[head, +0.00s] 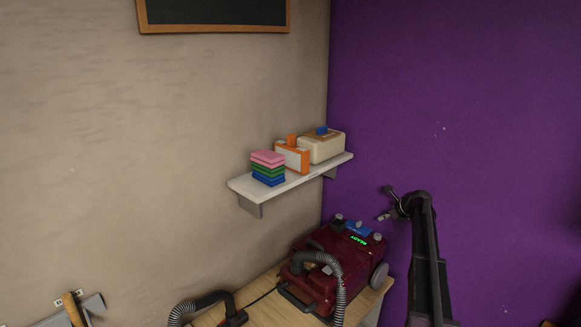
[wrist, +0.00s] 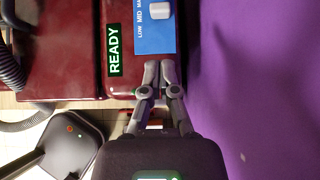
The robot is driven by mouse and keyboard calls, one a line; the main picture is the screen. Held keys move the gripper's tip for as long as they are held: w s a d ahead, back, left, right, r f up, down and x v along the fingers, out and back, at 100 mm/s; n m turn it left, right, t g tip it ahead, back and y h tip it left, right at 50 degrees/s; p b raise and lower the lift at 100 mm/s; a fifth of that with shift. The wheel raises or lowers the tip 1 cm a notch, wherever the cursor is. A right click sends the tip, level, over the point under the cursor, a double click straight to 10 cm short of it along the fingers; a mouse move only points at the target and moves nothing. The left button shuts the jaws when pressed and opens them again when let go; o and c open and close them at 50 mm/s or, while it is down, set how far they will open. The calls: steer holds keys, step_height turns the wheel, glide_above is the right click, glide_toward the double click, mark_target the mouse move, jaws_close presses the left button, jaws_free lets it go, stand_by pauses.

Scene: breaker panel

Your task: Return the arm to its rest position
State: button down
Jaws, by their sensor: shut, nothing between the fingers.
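My arm (head: 424,245) rises at the right of the head view, in front of the purple wall. My gripper (head: 382,217) is at its upper end, pointing left, near the dark red machine (head: 318,268). In the wrist view my gripper (wrist: 159,68) is shut and empty. Its fingertips show over the edge of the machine, just below the blue dial panel (wrist: 154,30). I cannot tell from these views whether they touch it. A green READY display (wrist: 115,50) is lit beside the panel.
The machine stands on a wooden table (head: 262,302) with grey hoses around it. A white wall shelf (head: 296,183) above it holds colored sponges (head: 268,168) and boxes. The purple wall (head: 465,120) is close on the right. Space above my arm looks clear.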

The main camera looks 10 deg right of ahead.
steer(key=s+a+n, duration=0.2)
steer(key=a, duration=0.2)
steer(key=s+a+f+n+g, duration=0.1)
steer(key=s+a+n, duration=0.1)
steer(key=a, duration=0.2)
steer(key=s+a+f+n+g, duration=0.1)
steer(key=s+a+n, duration=0.1)
steer(key=a, duration=0.3)
steer(key=shift+s+n, duration=0.4)
steer(key=shift+n, duration=0.1)
steer(key=s+a+f+n+g+h, duration=0.3)
steer(key=s+a+n, duration=1.2)
steer(key=s+a, duration=0.3)
steer(key=s+a+f+n+g+h+b, duration=0.1)
steer(key=s+a+f+n, duration=0.1)
steer(key=s, duration=0.4)
steer(key=s+a+f+n+g+h+b, duration=0.1)
steer(key=s+a+f+n+b, duration=0.1)
steer(key=s+n, duration=0.2)
steer(key=shift+s+a+n, duration=0.25)
steer(key=shift+s+n, duration=0.15)
steer(key=shift+s, duration=0.8)
